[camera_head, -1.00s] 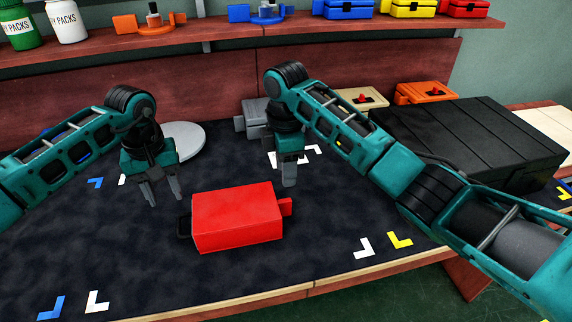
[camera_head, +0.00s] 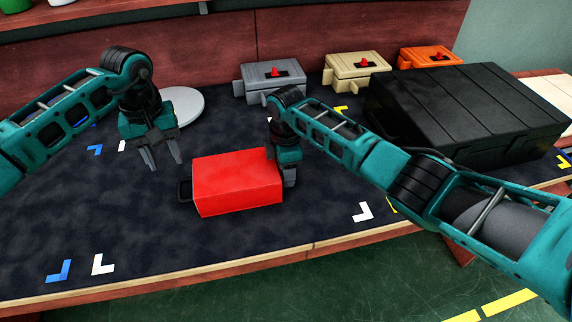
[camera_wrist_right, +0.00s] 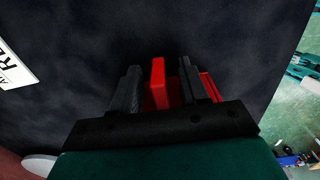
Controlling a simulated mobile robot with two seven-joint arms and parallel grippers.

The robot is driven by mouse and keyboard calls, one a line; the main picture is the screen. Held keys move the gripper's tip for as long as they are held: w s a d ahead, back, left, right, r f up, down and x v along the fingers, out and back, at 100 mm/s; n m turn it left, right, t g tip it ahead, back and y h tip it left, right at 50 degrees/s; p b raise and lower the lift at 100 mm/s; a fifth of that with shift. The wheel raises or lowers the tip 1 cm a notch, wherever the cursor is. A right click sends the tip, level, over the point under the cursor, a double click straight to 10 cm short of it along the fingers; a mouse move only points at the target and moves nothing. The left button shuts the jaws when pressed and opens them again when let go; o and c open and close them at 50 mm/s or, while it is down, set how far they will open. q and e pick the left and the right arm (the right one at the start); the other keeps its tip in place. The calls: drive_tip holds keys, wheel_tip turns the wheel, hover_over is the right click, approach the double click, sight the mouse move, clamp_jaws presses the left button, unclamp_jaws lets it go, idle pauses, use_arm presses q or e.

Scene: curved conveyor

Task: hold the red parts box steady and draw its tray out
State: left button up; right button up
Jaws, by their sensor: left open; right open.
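The red parts box (camera_head: 237,183) lies on the dark mat, with a black handle (camera_head: 184,190) on its left end. My left gripper (camera_head: 166,165) is open and empty, above and left of the box, apart from the handle. My right gripper (camera_head: 288,178) is at the box's right end and hides the red tab there in the head view. In the right wrist view, the red tab (camera_wrist_right: 158,84) stands between the open fingers, with gaps on both sides. Part of the red box (camera_wrist_right: 208,87) shows beside the right finger.
A large black case (camera_head: 470,115) stands at the right. Grey (camera_head: 272,80), beige (camera_head: 356,72) and orange (camera_head: 430,58) boxes stand along the back. A white disc (camera_head: 183,105) lies behind my left gripper.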

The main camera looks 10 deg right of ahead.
drive_tip(key=shift+c, duration=0.4)
clamp_jaws()
idle(0.4)
idle(1.0)
